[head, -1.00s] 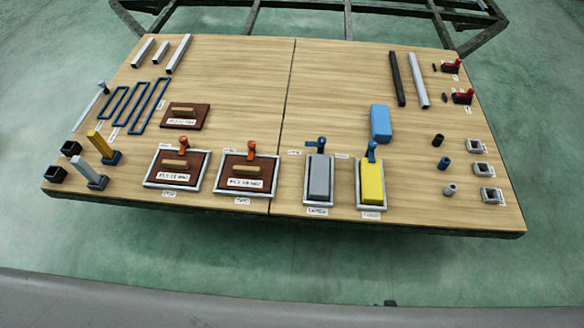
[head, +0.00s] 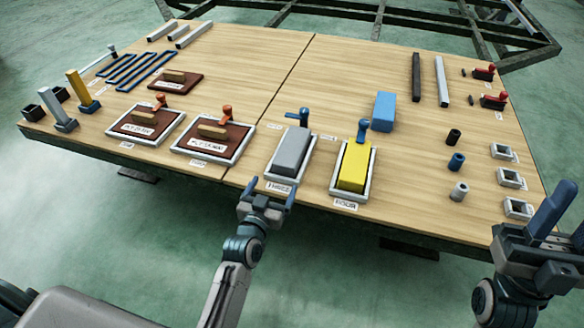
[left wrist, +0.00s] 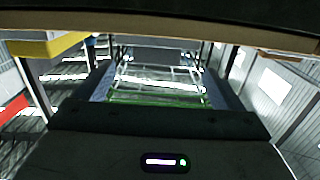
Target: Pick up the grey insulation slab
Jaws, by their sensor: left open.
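The grey insulation slab (head: 291,150) lies in a pale-rimmed tray (head: 271,178) near the front edge of the table, right of the seam, in the head view. My left gripper (head: 268,192) is open and empty, just in front of the table edge and apart from the slab. My right gripper (head: 562,222) appears open and empty at the right edge of the view, partly cut off.
A yellow slab (head: 354,166) in a similar tray lies just right of the grey one. A framed brown board (head: 212,136) with a handle and orange clamp is to its left. A blue block (head: 384,112) stands behind. The table (head: 332,75) is bare towards the back middle.

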